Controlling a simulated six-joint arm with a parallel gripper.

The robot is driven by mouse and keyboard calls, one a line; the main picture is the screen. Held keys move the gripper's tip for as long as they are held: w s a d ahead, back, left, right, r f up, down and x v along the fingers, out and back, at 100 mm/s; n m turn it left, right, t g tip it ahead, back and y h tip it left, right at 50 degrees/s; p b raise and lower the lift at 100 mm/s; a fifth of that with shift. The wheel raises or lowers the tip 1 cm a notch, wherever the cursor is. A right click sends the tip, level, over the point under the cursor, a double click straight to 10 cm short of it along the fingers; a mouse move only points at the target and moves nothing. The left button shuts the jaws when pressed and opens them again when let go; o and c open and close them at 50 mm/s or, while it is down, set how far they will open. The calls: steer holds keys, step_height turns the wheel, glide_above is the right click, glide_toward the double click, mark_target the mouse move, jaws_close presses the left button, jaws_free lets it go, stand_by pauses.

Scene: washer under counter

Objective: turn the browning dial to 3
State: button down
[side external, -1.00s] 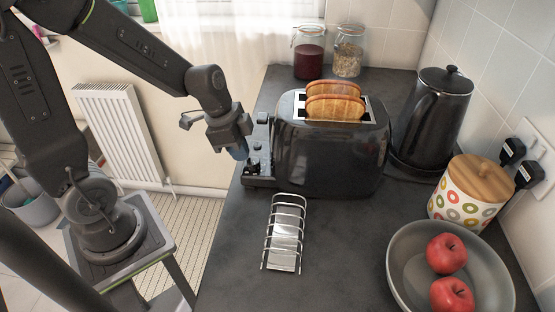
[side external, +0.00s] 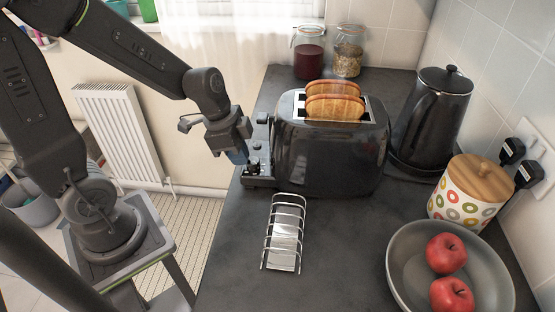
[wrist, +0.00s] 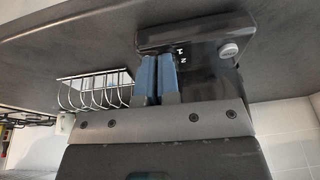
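The black toaster (side external: 330,160) stands on the counter, with its control panel on its left end (side external: 257,168). The panel also shows in the wrist view (wrist: 205,80), with small white markings beside my fingers. My gripper (side external: 240,156) is at the lower part of this panel. In the wrist view my gripper's blue fingers (wrist: 157,66) are close together, with a narrow dark gap between them. Their tips are over the panel next to the markings. The browning dial cannot be made out there; the fingers may hide it. A pale round knob (wrist: 229,50) is to their right.
Bread slices (side external: 335,105) stick up from the toaster. A wire toast rack (side external: 285,232) stands in front of it and shows left of my fingers in the wrist view (wrist: 95,92). A kettle (side external: 435,115), a patterned jar (side external: 468,195) and a bowl of apples (side external: 400,270) are at right.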

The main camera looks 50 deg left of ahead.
steer(key=shift+s+f+g, duration=0.3)
steer(key=shift+s+f, duration=0.15)
steer(key=shift+s, duration=0.4)
steer(key=w+d+v, duration=0.1)
steer(key=v, duration=0.5)
steer(key=shift+r, duration=0.25)
steer(key=shift+w, duration=0.15)
